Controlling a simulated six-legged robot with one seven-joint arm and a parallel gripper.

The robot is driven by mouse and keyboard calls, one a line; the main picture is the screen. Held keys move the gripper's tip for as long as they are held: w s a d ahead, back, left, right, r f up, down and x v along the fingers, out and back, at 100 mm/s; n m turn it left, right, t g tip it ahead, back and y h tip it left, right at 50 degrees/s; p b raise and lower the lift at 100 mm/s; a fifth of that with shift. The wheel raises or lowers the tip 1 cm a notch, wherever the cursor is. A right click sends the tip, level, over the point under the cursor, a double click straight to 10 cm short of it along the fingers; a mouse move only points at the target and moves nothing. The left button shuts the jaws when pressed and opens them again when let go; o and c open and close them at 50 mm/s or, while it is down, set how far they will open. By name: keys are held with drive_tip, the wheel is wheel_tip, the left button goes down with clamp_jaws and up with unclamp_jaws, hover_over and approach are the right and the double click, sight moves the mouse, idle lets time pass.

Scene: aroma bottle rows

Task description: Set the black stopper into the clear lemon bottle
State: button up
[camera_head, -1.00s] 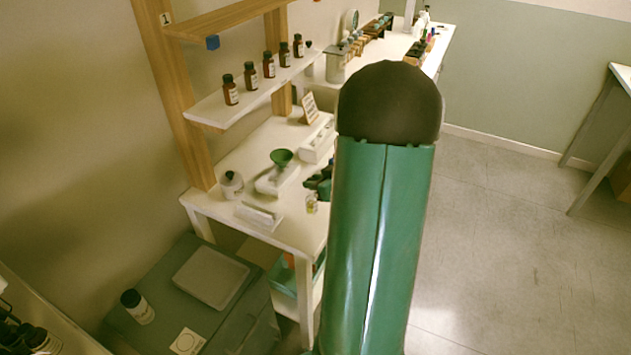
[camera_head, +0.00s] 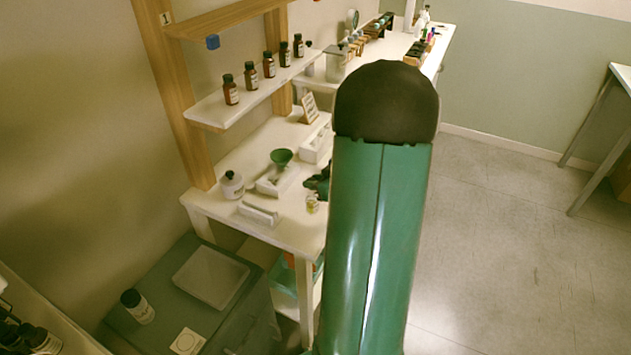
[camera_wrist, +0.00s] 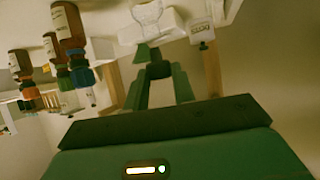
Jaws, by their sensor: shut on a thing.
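The clear lemon bottle (camera_head: 312,204), small with a yellowish label, stands near the front edge of the white bench. My gripper (camera_head: 318,183) shows only in part behind my green arm, just above and beside the bottle. In the wrist view, which looks upside down, my gripper (camera_wrist: 158,70) has its green fingers closed on a small dark thing, apparently the black stopper (camera_wrist: 158,68). The head view does not show whether stopper and bottle touch.
Brown bottles (camera_head: 269,65) line the shelf above. A sign card (camera_head: 309,108) stands at the back. Open floor lies to the right.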

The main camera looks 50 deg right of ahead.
drive_tip(key=shift+f, duration=1.4)
drive_tip(key=o, duration=1)
drive_tip(key=shift+o, duration=0.2)
drive_tip(key=v, duration=1.3)
drive_tip(key=shift+s, duration=0.35)
drive_tip(key=shift+w+r, duration=0.1)
drive_tip(key=shift+r, duration=0.1)
